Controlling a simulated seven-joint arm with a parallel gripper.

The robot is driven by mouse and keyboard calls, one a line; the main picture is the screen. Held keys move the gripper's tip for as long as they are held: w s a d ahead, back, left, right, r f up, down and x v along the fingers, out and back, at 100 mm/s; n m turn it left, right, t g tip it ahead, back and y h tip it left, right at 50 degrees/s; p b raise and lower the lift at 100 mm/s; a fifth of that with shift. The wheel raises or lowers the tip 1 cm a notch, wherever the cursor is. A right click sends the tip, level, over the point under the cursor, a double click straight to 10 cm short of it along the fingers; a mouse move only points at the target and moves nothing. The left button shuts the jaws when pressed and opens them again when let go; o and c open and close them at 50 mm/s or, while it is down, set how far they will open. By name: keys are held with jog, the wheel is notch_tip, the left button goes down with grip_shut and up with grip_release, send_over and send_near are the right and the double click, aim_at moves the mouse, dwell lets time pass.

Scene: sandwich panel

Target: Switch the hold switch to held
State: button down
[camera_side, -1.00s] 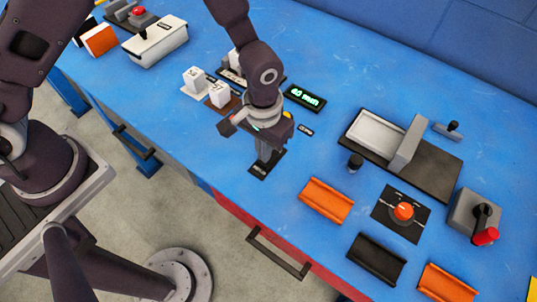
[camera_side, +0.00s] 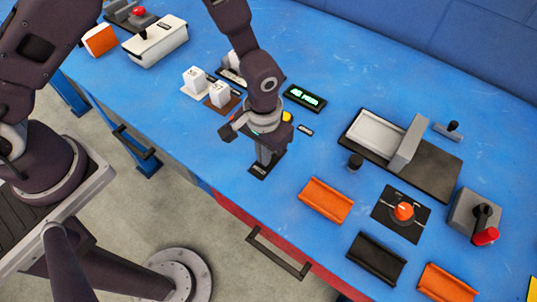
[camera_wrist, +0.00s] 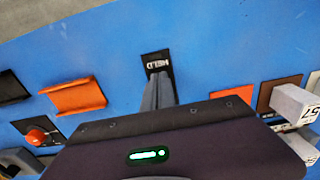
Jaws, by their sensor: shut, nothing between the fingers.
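The hold switch is a small black plate (camera_side: 258,172) near the front edge of the blue bench. In the wrist view its plate (camera_wrist: 156,58) carries white lettering that seems to read HELD. My gripper (camera_side: 264,160) is shut and points down over the plate. Its fingertips (camera_wrist: 160,80) are at the plate, just beside the lettering. The switch's moving part is hidden by the fingers, so I cannot tell its position or whether I touch it.
A display (camera_side: 305,97) with green text stands behind my gripper. White blocks (camera_side: 196,79) stand close on its left. An orange holder (camera_side: 326,200), a dial plate (camera_side: 402,213) and a grey tray (camera_side: 376,135) lie to the right. Bare bench lies between.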

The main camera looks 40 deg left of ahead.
jog(key=shift+f, duration=0.15)
jog(key=shift+r, duration=3.55)
jog(key=a+r+t, duration=0.1)
jog(key=a+r, duration=0.4)
jog(key=r, duration=0.7)
jog(key=s+a+r+t, duration=0.4)
jog(key=s+a+r, duration=0.8)
jog(key=s, duration=0.4)
jog(key=shift+s+a+r+t, duration=0.2)
jog(key=shift+s+r+t, duration=0.05)
jog(key=shift+r+t, duration=0.05)
